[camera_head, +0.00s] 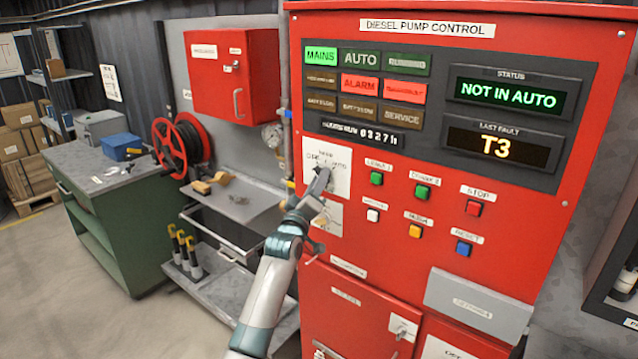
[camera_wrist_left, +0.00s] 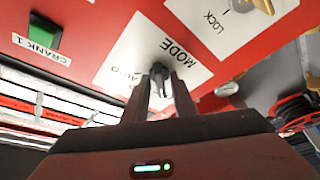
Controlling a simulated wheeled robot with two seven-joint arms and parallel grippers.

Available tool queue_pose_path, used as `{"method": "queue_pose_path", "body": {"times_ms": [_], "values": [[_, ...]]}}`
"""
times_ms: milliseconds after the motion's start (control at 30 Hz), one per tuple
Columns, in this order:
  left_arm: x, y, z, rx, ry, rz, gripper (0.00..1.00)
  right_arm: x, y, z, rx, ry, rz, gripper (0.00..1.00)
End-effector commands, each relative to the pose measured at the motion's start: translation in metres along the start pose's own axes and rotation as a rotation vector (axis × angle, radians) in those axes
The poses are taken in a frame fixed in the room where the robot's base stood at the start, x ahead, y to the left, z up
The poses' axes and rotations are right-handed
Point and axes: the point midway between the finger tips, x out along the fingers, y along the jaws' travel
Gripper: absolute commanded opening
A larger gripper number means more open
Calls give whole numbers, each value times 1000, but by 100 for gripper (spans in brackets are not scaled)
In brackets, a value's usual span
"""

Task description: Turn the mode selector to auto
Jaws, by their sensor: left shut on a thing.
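The red diesel pump control panel (camera_head: 400,280) fills the right half of the head view. The mode selector is a dark knob on a white plate (camera_head: 343,166) at the panel's left side. In the left wrist view the knob (camera_wrist_left: 160,71) sits between the fingertips of my left gripper (camera_wrist_left: 160,80), below the word MODE. My left gripper also shows in the head view (camera_head: 318,186), shut on the knob and covering part of it. The knob's exact pointing is hard to tell. The status display (camera_head: 512,95) reads NOT IN AUTO. My right gripper is not in view.
A lock switch plate (camera_head: 328,217) is just below the selector. Several push buttons, including green crank button (camera_head: 376,178) and red stop button (camera_head: 473,208), are to its right. A shelf (camera_head: 240,198) and green workbench (camera_head: 105,235) stand left; floor in front is clear.

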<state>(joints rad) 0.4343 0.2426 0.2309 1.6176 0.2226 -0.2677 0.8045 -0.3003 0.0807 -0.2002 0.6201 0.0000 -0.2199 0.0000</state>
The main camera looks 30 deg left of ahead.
Motion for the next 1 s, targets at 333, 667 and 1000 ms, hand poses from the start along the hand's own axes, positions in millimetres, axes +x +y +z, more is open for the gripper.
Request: {"method": "queue_pose_path", "body": {"times_ms": [333,667,1000], "values": [[-1,-6,2,160,1,66,2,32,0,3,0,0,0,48],[-1,-10,1,433,1,177,2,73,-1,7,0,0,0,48],[0,-11,-2,733,-1,300,2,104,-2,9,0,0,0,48]]}}
